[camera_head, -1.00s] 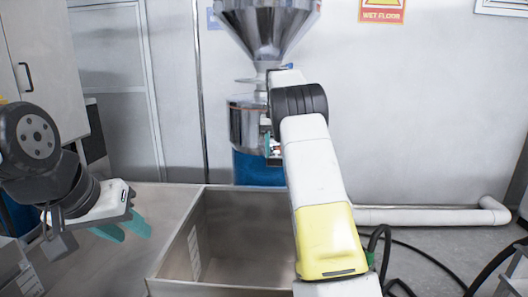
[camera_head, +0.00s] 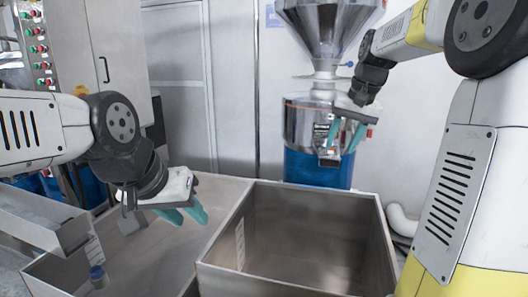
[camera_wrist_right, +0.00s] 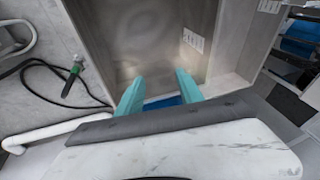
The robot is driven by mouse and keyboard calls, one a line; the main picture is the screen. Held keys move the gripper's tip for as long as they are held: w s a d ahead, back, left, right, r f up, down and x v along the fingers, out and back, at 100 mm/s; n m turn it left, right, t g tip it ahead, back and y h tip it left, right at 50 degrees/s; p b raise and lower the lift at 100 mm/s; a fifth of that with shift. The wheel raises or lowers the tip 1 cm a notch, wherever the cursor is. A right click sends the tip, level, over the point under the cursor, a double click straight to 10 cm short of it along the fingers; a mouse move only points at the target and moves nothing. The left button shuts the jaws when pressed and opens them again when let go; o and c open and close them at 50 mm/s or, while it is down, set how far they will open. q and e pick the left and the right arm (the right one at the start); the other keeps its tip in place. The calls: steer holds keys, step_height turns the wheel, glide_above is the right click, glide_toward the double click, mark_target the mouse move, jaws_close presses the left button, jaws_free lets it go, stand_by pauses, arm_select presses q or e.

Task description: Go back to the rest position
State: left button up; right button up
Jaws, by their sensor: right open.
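My right gripper (camera_head: 346,138) is raised in front of the metal body of the bean grinder (camera_head: 303,122). Its teal fingers are apart with nothing between them, and the right wrist view also shows the empty gap of this gripper (camera_wrist_right: 160,84). My left gripper (camera_head: 184,214) hangs over the metal surface on the left. Its teal fingers look slightly apart and hold nothing visible. The grinder has a steel funnel on top and a blue lower part. My right forearm covers the right side of the head view.
An open, empty-looking metal bin (camera_head: 310,235) stands in the middle, below my right gripper. A small blue-capped item (camera_head: 97,276) is at lower left. A control panel with buttons (camera_head: 37,45) and a cabinet are at back left.

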steer(key=s+a+f+n+t, duration=0.1)
steer(key=s+a+f, duration=0.1)
steer(key=s, duration=0.5)
steer(key=s+a+f+n+t, duration=0.1)
steer(key=s+a+f, duration=0.1)
steer(key=s, duration=0.6)
steer(key=s+a+f, duration=0.2)
steer(key=s+a, duration=0.1)
steer(key=s, duration=0.4)
steer(key=shift+s+f+n+t, duration=0.3)
steer(key=shift+s+n+t, duration=0.1)
steer(key=shift+s+f, duration=0.15)
steer(key=shift+c, duration=0.6)
steer(key=shift+d, duration=0.1)
steer(key=shift+c, duration=0.2)
